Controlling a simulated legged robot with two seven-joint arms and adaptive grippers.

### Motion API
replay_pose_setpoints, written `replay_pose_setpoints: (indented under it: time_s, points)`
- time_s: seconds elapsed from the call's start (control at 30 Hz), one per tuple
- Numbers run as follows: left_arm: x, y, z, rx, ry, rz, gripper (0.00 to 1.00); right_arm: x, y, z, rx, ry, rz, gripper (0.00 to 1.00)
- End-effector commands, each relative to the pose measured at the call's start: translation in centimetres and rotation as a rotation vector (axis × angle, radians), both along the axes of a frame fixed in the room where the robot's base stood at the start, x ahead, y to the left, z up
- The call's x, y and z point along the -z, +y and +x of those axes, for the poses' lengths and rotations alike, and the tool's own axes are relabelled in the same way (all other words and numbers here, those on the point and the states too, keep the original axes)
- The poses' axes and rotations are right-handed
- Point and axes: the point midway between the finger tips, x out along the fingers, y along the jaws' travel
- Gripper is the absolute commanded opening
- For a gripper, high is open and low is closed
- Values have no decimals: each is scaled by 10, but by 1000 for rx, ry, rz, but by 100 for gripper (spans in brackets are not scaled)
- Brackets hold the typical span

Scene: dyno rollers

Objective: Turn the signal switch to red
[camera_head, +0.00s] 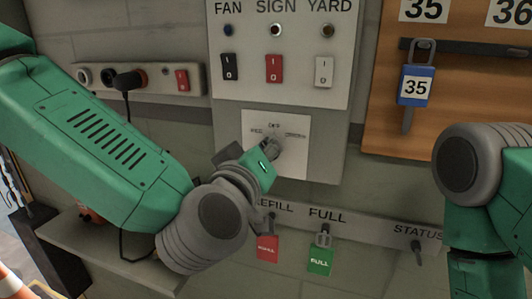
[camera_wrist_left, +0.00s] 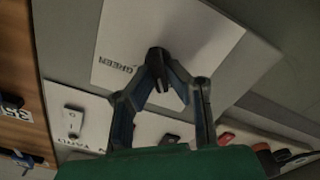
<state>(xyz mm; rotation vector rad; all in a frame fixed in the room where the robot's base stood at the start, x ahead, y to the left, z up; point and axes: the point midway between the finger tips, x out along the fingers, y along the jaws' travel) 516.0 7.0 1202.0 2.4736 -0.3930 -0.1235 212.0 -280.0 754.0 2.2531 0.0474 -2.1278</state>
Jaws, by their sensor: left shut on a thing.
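The signal switch plate (camera_head: 295,160) is a white panel low on the grey control board, with OFF at the top and small, blurred labels at left and right. In the left wrist view the same plate (camera_wrist_left: 200,35) shows GREEN beside a dark switch knob (camera_wrist_left: 155,54). My left gripper (camera_head: 270,150) is at the middle of the plate and shut on the knob; its fingers also show in the left wrist view (camera_wrist_left: 160,84). The gripper hides most of the knob in the head view, so I cannot tell which label it points at. My right gripper is out of view.
Above are FAN, red SIGN (camera_head: 274,68) and white YARD (camera_head: 323,71) rocker switches. A power strip (camera_head: 150,78) is at left. Below hang red and green FULL (camera_head: 319,261) tags. A blue padlock numbered 35 (camera_head: 415,86) hangs on the wooden board at right.

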Motion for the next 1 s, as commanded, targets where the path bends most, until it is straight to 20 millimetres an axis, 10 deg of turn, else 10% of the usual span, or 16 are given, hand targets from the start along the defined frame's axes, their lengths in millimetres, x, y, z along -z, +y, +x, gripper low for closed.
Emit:
replay_pose_setpoints:
  time_s: [1.0]
  points:
    - [4, 2, 2, -4, 83, -235, 0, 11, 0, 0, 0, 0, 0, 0]
